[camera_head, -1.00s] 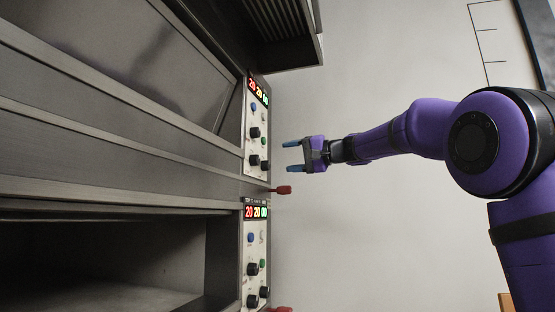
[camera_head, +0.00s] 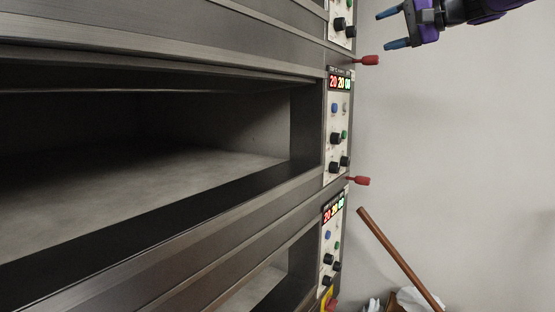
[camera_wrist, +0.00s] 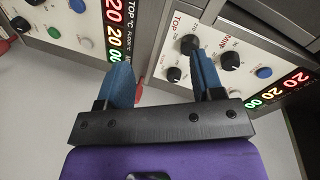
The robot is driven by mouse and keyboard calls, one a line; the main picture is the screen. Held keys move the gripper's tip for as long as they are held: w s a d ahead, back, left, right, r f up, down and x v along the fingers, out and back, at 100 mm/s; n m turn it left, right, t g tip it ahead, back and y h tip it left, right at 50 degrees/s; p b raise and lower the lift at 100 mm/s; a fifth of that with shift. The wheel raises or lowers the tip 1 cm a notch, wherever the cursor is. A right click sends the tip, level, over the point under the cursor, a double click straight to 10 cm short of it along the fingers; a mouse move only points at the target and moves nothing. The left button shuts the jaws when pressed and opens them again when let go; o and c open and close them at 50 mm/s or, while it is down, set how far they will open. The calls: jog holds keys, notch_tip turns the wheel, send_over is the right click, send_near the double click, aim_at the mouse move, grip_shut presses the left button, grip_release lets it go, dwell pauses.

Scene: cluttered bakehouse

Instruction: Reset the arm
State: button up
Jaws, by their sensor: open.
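My gripper (camera_head: 391,28) is at the top right of the head view, with its blue fingers apart and nothing between them. It points left toward the oven front and stays clear of it. In the wrist view my gripper (camera_wrist: 163,80) is also open and empty, with oven control panels behind the fingers. Most of my purple arm is out of the head view.
A stacked deck oven (camera_head: 300,130) fills the left, with an open, empty-looking chamber (camera_head: 170,160). Red knobs (camera_head: 366,60) stick out from its right side. A wooden pole (camera_head: 400,258) leans at the lower right. The grey wall area right of the oven is free.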

jog(key=s+d+f+n+g+h, duration=0.1)
jog(key=s+f+h, duration=0.5)
jog(key=s+f, duration=1.1)
jog(key=s+d+f+n+g+h, duration=0.2)
jog(key=s+f+g+h, duration=0.2)
jog(key=s+f, duration=1.3)
jog(key=shift+s+d+f+h, duration=0.2)
jog(key=shift+s+h, duration=0.05)
jog(key=shift+h, duration=0.85)
